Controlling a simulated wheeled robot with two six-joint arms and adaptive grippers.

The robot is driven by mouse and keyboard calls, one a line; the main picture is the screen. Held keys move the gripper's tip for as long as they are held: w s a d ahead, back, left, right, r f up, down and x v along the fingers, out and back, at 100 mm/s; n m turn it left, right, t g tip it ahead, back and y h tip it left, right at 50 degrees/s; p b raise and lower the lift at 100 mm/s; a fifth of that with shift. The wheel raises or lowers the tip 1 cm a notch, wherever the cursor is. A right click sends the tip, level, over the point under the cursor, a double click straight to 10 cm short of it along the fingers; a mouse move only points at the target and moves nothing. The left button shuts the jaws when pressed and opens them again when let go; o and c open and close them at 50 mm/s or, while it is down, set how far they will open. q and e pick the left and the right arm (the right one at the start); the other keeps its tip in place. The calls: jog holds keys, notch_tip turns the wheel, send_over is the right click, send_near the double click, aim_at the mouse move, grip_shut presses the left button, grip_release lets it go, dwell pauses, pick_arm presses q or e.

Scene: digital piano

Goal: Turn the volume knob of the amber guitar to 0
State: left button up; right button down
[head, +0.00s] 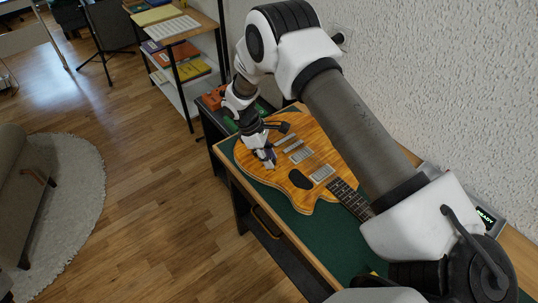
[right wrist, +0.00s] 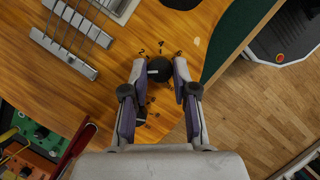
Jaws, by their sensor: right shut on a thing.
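The amber guitar (head: 317,147) lies flat on a dark green mat on the bench in the head view. It fills the upper left of the right wrist view (right wrist: 85,100). My right gripper (head: 268,163) is over the guitar's lower body. In the right wrist view its fingertips (right wrist: 160,66) are shut on a black knob (right wrist: 159,69), one on each side. A pale mark shows on the knob's left part, and small printed digits stand around it. A second dark knob (right wrist: 141,120) is partly hidden by the left finger. My left gripper is out of view.
The bench's green mat (head: 345,247) is bare near the front edge. A device with a lit READY display (head: 486,217) stands near the wall. A shelf (head: 190,85) with books is behind. Pickups and strings (right wrist: 72,40) lie close to the knob.

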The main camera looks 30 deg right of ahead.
jog(key=shift+s+n, duration=0.1)
jog(key=shift+n, duration=0.4)
jog(key=shift+f, duration=0.1)
jog(key=c, duration=0.9)
grip_release()
jog(key=shift+t, duration=0.3)
jog(key=v, duration=1.2)
jog(key=shift+a, duration=0.15)
